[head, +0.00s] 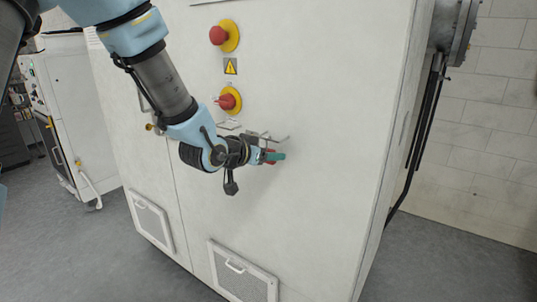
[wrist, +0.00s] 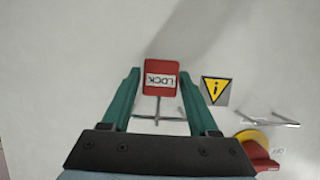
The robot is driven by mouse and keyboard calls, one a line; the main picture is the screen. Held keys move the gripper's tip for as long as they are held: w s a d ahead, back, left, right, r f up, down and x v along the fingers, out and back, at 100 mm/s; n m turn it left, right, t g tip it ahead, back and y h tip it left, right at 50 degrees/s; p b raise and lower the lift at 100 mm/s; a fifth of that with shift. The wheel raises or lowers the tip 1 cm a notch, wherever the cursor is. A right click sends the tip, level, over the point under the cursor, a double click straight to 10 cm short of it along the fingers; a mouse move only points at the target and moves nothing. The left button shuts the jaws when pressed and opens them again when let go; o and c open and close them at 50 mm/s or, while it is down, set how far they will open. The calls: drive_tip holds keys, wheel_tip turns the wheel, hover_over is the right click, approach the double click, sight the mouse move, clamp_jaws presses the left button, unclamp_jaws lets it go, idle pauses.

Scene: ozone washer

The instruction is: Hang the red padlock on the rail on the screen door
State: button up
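The red padlock (wrist: 161,66) has a white label reading LOCK, upside down in the wrist view. In the head view my gripper (head: 272,156) is in front of the white panel, below the lower red button, with little of the padlock showing. A thin metal rail (wrist: 172,119) crosses between the fingers beside the padlock. In the head view the rail (head: 265,137) is just above my gripper. I cannot tell whether the shackle is around the rail.
Red buttons on yellow bases (head: 229,36) and a yellow warning sign (head: 230,66) are on the panel above. Another small metal rail (wrist: 268,119) is to the right in the wrist view. A vent (head: 242,273) is low on the panel. Grey floor is open at right.

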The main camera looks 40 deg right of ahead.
drive_tip(key=o, duration=0.3)
drive_tip(key=b+v, duration=0.2)
drive_tip(key=v, duration=0.9)
drive_tip(key=shift+w+f, duration=0.1)
